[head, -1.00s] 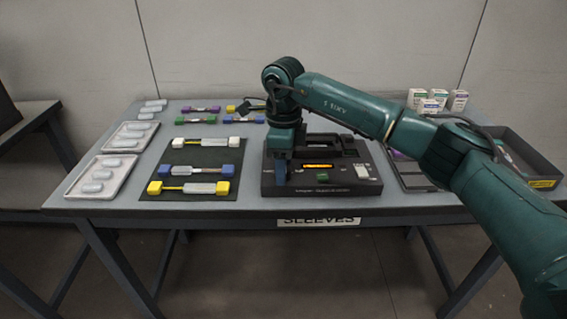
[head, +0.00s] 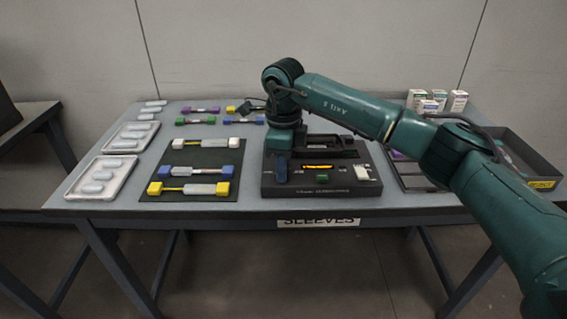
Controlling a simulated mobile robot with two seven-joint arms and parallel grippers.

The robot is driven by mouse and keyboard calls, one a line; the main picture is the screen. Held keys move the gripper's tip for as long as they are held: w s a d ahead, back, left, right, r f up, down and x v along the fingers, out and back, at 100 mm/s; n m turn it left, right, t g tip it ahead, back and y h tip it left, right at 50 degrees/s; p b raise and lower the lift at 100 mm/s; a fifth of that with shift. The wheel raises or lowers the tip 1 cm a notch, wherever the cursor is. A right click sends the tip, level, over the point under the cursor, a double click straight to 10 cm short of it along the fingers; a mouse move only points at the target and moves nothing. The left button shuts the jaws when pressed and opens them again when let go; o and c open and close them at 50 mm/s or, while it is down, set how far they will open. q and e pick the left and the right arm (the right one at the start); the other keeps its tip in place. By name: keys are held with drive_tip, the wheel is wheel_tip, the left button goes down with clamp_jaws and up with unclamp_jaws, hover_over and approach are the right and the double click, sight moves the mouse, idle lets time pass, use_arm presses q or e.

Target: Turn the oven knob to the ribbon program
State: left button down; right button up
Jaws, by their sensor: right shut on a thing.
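The oven (head: 330,188) is a dark box on the table with an orange lit display (head: 318,167), a green button (head: 322,179) and a white switch (head: 361,172) on its front panel. My right gripper (head: 281,172) points down at the left part of this panel, shut on the oven knob. The gripper and wrist hide the knob, so its pointer and setting cannot be read. The panel lettering is too small to read. My left gripper is not in view.
A dark mat (head: 190,154) with several splice pieces lies left of the oven. Two trays of white sleeves (head: 104,189) are further left. Small boxes (head: 457,100) and a dark bin (head: 541,165) stand at the right. My right arm crosses above the table's right side.

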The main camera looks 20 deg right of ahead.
drive_tip(key=shift+r+m, duration=0.1)
drive_tip(key=shift+m, duration=0.4)
drive_tip(key=shift+m+p, duration=0.5)
drive_tip(key=shift+m, duration=0.7)
drive_tip(key=shift+m+p, duration=0.4)
drive_tip(key=shift+m, duration=0.6)
drive_tip(key=m+p, duration=0.1)
drive_tip(key=m, duration=0.3)
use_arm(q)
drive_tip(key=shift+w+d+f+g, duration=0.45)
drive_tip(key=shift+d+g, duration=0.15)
use_arm(e)
drive_tip(key=shift+m, duration=0.4)
drive_tip(key=o, duration=1)
drive_tip(key=shift+c, duration=0.2)
